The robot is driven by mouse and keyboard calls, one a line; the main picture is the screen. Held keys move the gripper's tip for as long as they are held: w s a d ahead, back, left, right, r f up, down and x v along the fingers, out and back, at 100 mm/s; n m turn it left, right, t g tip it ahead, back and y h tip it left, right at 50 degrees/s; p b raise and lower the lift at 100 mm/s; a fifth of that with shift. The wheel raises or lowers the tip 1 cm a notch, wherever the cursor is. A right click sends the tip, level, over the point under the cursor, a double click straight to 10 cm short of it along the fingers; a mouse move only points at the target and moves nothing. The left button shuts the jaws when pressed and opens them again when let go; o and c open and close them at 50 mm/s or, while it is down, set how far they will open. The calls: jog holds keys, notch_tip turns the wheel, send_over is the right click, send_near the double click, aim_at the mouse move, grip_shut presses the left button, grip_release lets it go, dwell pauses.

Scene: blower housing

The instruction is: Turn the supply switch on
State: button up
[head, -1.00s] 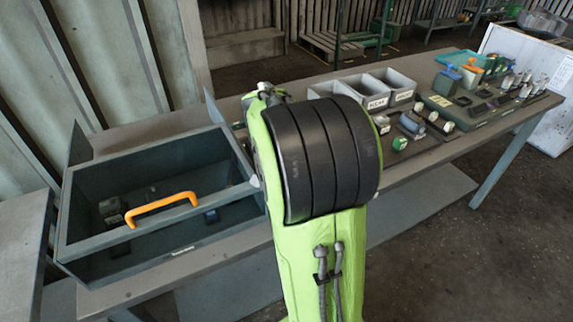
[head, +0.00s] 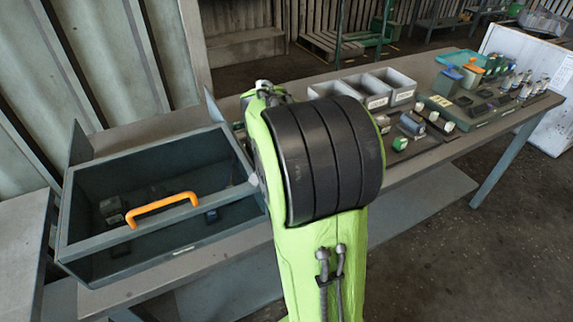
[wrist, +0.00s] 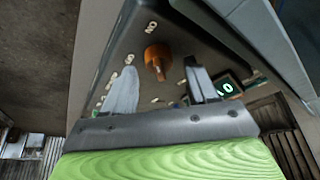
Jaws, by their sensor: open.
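In the wrist view an orange rotary knob (wrist: 157,58) with a raised grip sits on a dark panel (wrist: 190,42), with small pale label plates around it. My gripper (wrist: 160,68) is open, with one finger on the left of the knob and one on the right. The knob appears between the fingertips, and I cannot tell whether they touch it. In the head view my own arm hides the gripper and the knob.
A small lit display (wrist: 226,87) is right of the knob. In the head view a grey open box with an orange handle (head: 161,208) stands on the bench's left. Grey bins (head: 394,85) and several small parts lie on the right.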

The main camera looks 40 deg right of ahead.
jog(key=p+v, duration=0.4)
jog(key=v, duration=1.1)
jog(key=shift+p, duration=0.4)
jog(key=shift+a, duration=0.1)
